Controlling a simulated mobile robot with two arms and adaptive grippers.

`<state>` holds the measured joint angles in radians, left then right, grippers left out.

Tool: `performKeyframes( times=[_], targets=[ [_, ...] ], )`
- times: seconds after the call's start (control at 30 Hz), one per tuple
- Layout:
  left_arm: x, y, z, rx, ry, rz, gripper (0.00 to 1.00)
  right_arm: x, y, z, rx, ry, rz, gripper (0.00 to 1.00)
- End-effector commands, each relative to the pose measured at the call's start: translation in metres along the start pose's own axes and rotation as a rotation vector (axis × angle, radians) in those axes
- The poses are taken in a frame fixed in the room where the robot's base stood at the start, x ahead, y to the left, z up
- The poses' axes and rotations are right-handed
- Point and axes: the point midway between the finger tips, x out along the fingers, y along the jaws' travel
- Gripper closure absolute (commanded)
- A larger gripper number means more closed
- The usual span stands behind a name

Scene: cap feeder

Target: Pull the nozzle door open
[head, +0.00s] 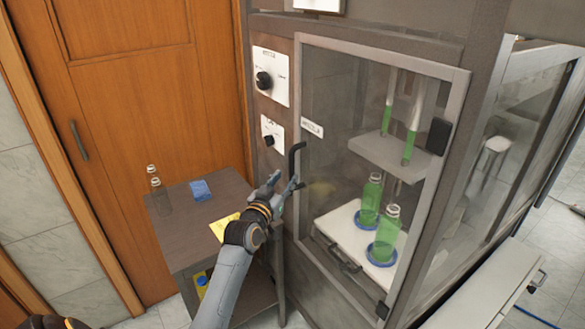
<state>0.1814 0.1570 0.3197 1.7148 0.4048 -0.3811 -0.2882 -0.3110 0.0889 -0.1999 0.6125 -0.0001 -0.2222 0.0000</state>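The nozzle door (468,85) is a glass panel in a light grey frame on the front of the machine, and it looks closed. Its black bar handle (293,160) is upright at the door's left edge. My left gripper (281,187) is at the handle's lower end with its fingers apart. I cannot tell whether the fingers touch the handle or lie around it. Behind the glass, two green bottles (371,200) (386,234) stand on blue round holders under green-filled nozzle tubes (412,132). My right gripper is not in view.
A dark side table (182,232) left of the machine holds clear bottles (159,194), a blue packet (201,190) and a yellow note (222,227). Knob panels (280,72) are left of the door. A lower handle (345,262) is below my gripper. A bench (480,292) stands at right.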

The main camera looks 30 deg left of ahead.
Motion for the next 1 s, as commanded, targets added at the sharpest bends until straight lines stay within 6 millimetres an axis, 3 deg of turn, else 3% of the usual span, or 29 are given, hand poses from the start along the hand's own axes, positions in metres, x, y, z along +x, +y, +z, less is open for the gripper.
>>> performKeyframes(
  times=[0.1,0.3,0.77,0.97,1.0],
  targets=[
    [0.023,0.0,-0.002,-0.001,0.001,0.0,0.62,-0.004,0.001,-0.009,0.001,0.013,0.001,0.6],
    [0.048,0.0,0.0,0.0,0.0,0.0,0.62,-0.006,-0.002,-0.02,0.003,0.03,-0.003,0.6],
    [0.058,0.0,0.0,0.0,0.0,0.0,0.62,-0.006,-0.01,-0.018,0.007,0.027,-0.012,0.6],
    [0.058,0.0,0.0,0.0,0.0,0.0,0.99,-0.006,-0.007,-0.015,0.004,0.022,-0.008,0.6],
    [0.058,0.0,0.0,0.0,0.0,0.0,1.0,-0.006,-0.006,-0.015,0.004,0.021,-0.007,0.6]
  ],
)
